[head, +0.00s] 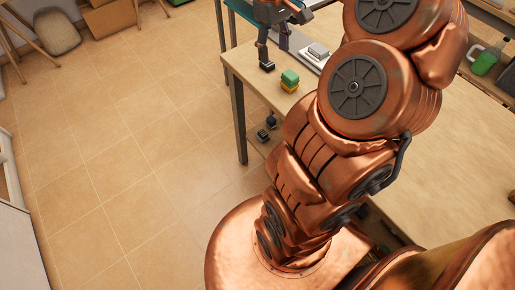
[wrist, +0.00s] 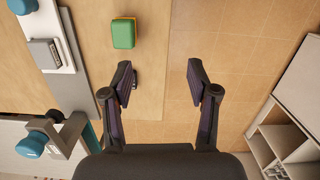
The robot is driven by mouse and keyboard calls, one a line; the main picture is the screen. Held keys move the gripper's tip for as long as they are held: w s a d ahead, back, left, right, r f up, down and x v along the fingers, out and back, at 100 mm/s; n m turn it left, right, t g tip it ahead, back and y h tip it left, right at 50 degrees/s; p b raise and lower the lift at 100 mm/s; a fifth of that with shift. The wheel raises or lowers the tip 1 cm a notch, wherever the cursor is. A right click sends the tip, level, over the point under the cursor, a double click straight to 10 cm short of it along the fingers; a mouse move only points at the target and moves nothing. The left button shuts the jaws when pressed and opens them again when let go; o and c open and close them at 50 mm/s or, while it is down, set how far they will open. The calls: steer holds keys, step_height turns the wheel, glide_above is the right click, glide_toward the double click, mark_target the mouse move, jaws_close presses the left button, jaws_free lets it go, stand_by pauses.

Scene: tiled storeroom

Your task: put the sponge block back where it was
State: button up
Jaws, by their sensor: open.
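The sponge block (head: 289,79), green on top with a yellow layer below, sits on the wooden table (head: 436,155) near its left edge. In the wrist view the sponge block (wrist: 123,33) lies ahead of my left finger, on the bare wood. My gripper (head: 275,54) is open, with its fingers spread over the table's edge, close to the sponge block but apart from it. In the wrist view my gripper (wrist: 160,78) has nothing between its fingers; tiled floor and the wood edge show below the gap.
A grey block (wrist: 45,53) rests on a white board (wrist: 62,66) beside a grey strip (wrist: 78,75). A blue round-ended object (wrist: 30,145) is at lower left. Small dark items (head: 262,135) sit below the table. A green-and-white bottle (head: 484,62) stands far right.

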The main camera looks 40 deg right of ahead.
steer(key=s+a+f+n, duration=0.1)
steer(key=s+a, duration=0.3)
steer(key=a, duration=0.3)
steer(key=s+a, duration=0.3)
steer(key=a, duration=0.5)
steer(key=s+a+f+m, duration=0.1)
steer(key=s+a+f, duration=0.1)
steer(key=s, duration=0.4)
steer(key=s+a+f+g, duration=0.1)
steer(key=s+a+f, duration=0.2)
steer(key=s, duration=0.3)
steer(key=shift+a+f+m, duration=0.35)
steer(key=shift+a+m, duration=0.05)
steer(key=shift+a, duration=0.3)
steer(key=shift+s, duration=0.1)
step_height(320, 180, up, 14)
steer(key=p, duration=1.3)
steer(key=shift+w+f, duration=0.15)
steer(key=shift+w, duration=0.2)
